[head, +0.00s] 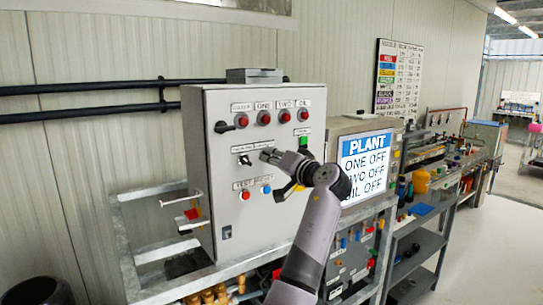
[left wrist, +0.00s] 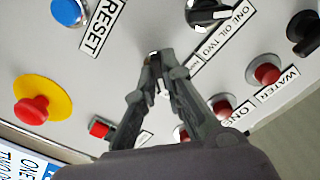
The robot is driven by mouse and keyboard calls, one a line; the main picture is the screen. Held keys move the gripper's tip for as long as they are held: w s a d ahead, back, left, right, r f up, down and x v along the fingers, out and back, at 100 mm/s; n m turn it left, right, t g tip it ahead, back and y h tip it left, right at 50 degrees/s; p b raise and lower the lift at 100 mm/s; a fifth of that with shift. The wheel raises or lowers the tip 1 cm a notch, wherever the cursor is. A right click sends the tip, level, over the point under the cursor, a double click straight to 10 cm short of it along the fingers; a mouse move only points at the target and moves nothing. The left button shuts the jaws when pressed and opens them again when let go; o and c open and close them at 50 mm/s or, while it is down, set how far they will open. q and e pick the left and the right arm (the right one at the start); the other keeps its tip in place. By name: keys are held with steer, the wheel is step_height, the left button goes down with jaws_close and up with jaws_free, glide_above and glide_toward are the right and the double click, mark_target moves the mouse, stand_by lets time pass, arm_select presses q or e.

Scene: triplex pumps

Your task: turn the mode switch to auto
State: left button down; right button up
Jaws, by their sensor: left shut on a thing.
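The grey control cabinet (head: 222,215) stands against the wall with switches and lamps on its front. My left gripper (head: 268,153) is at the middle row of this front. In the left wrist view my left gripper (left wrist: 157,85) is shut on a small dark and light switch knob (left wrist: 155,68), apparently the mode switch. The fingers cover most of the knob and part of its label, so its pointing direction and the words cannot be read. My right gripper is not in view.
A black selector knob (head: 245,160) marked ONE OIL TWO sits beside the gripped switch. Red lamps (head: 264,118) line the top row. A blue RESET button (left wrist: 70,10) and a red emergency stop on yellow (left wrist: 35,110) are close by. A screen (head: 366,165) reads PLANT, ONE OFF.

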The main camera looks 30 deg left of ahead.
arm_select(q)
steer(key=shift+r+m, duration=0.1)
steer(key=shift+m, duration=0.4)
steer(key=c, duration=1.7)
jaws_free()
steer(key=shift+d, duration=0.15)
steer(key=v, duration=1.2)
